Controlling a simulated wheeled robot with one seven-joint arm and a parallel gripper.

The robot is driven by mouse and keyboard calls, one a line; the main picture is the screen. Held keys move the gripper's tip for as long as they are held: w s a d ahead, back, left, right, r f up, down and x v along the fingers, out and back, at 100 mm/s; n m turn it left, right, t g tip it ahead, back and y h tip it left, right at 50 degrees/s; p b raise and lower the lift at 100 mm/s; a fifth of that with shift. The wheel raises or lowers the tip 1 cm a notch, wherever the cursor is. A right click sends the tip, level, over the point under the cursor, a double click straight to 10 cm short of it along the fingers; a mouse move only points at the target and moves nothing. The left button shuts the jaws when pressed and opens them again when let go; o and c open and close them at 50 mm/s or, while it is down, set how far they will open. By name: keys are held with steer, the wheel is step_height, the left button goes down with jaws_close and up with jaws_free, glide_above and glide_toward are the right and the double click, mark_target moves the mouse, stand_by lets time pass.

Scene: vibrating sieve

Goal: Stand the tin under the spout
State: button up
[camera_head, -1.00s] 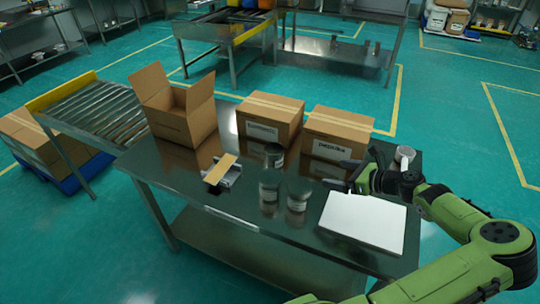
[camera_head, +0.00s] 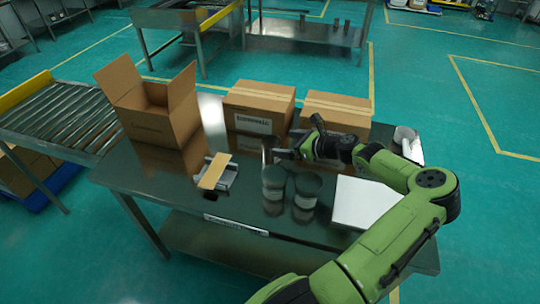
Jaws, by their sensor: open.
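Two dark, grey-labelled tins stand upright side by side at the front middle of the steel table: the left tin (camera_head: 274,184) and the right tin (camera_head: 307,191). A third tin (camera_head: 267,147) shows behind them, mostly hidden by my gripper. My gripper (camera_head: 279,154) points left, above the table and behind the two front tins. Its jaws are open, and its fingertips are close to the third tin. I cannot tell whether they touch or surround it. No spout can be made out.
An open carton (camera_head: 150,115) and two taped cartons, left (camera_head: 258,108) and right (camera_head: 335,112), line the table's back. A tan-topped holder (camera_head: 216,172) lies left of the tins. A white board (camera_head: 365,203) lies right. A roller conveyor (camera_head: 60,115) meets the table's left end.

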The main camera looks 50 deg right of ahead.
mark_target(263, 141)
steer(key=b+x, duration=0.1)
steer(key=x, duration=0.3)
steer(key=b+x, duration=0.1)
steer(key=x, duration=0.1)
steer(key=shift+w+a+b, duration=0.1)
steer(key=shift+a+b, duration=0.2)
steer(key=shift+a, duration=0.05)
steer(key=shift+w, duration=0.15)
steer(key=shift+c, duration=0.2)
